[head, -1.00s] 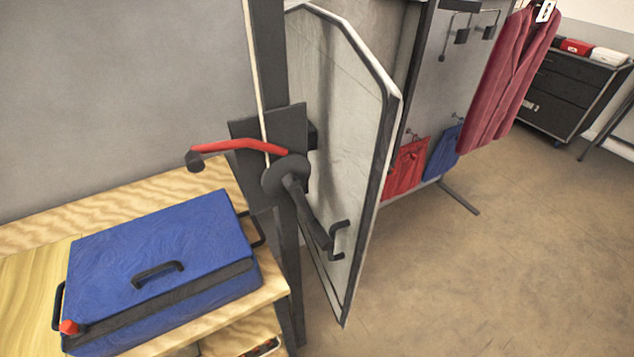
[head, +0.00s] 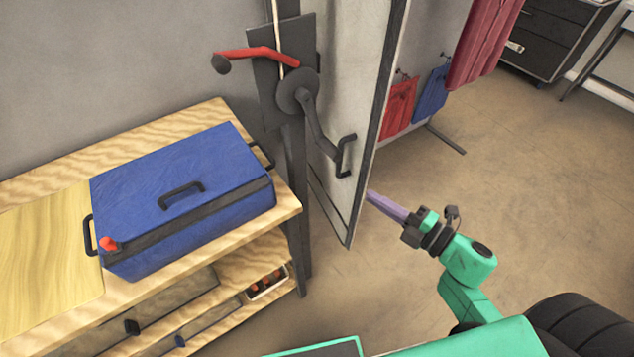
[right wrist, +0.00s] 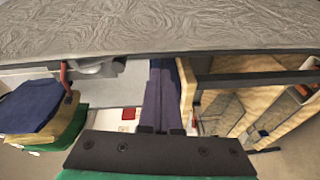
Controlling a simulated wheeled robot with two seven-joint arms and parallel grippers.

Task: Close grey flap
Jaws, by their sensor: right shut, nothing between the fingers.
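The grey flap (head: 347,80) stands open in the head view, upright, jutting out from the dark post beside the workbench. Its dark edge faces right, and a black handle (head: 345,155) sits on its face. My right gripper (head: 374,198) is shut and empty, its purple fingers pointing left close to the flap's lower outer edge. I cannot tell whether they touch it. In the right wrist view the fingers (right wrist: 160,88) lie together, below a large grey surface across the top; I cannot tell if that is the flap. My left gripper is not in view.
A red lever (head: 256,53) and a dark crank (head: 310,105) are mounted on the post. A blue case (head: 180,190) lies on the wooden workbench (head: 40,265) at left. Red and blue bags (head: 398,106) hang behind the flap.

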